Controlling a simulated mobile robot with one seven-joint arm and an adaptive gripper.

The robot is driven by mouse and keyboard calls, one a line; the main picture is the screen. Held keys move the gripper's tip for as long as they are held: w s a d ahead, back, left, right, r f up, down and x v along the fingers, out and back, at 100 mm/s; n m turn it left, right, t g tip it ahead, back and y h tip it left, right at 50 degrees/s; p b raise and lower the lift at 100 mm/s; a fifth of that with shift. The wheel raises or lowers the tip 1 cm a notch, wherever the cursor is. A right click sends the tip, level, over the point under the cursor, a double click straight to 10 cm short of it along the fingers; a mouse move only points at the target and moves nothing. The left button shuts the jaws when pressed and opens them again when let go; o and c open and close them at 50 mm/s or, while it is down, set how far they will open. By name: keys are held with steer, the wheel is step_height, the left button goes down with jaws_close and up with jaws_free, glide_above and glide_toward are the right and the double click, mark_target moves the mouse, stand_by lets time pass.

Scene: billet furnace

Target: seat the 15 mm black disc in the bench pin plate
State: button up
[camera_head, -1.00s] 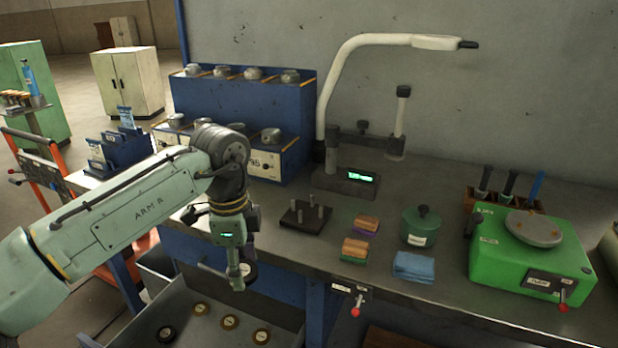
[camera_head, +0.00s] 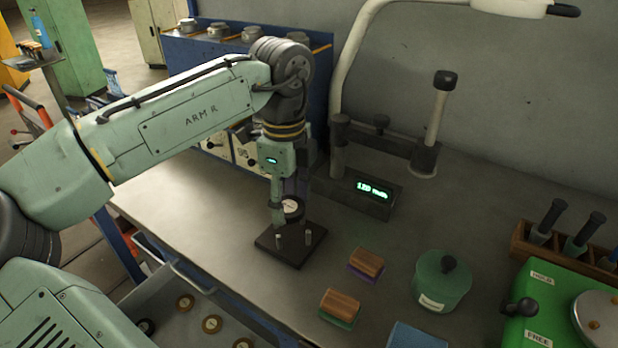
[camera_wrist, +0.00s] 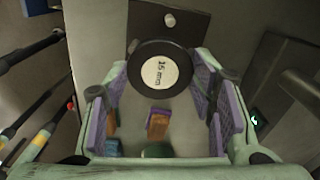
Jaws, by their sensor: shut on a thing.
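The black disc (camera_head: 292,207) has a pale round label that reads "15 mm" in the wrist view (camera_wrist: 160,75). My gripper (camera_head: 284,212) is shut on the disc, with its purple-padded fingers on either side in the wrist view. The bench pin plate (camera_head: 292,256) is a dark square block with upright metal pins, lying on the bench below the disc. The disc appears to be above the pins, near the plate's back. One pin shows beyond the disc on the plate in the wrist view (camera_wrist: 190,24). The gripper and disc hide part of the plate.
A stand with a green display (camera_head: 372,190) is behind and right of the plate. Two wood-topped blocks (camera_head: 366,262) and a green lidded pot (camera_head: 441,282) stand to the right. An open drawer with several discs (camera_head: 212,324) is below the front edge. The bench left of the plate is clear.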

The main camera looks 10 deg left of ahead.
mark_target(291, 205)
steer(key=shift+w+d, duration=0.1)
steer(key=shift+w, duration=0.2)
step_height(291, 205, down, 4)
steer(key=b, duration=0.2)
steer(key=shift+f+b, duration=0.15)
steer(key=shift+b, duration=0.25)
steer(key=shift+o, duration=0.2)
steer(key=shift+s+f+b, duration=0.35)
steer(key=shift+f+b, duration=0.25)
steer(key=shift+b, duration=0.1)
jaws_close()
steer(key=shift+f, duration=0.1)
steer(key=shift+d, duration=0.15)
steer(key=shift+p, duration=0.6)
steer(key=shift+w+r+p, duration=0.15)
steer(key=shift+r+p, duration=0.55)
steer(key=shift+p, duration=0.65)
stand_by(0.3)
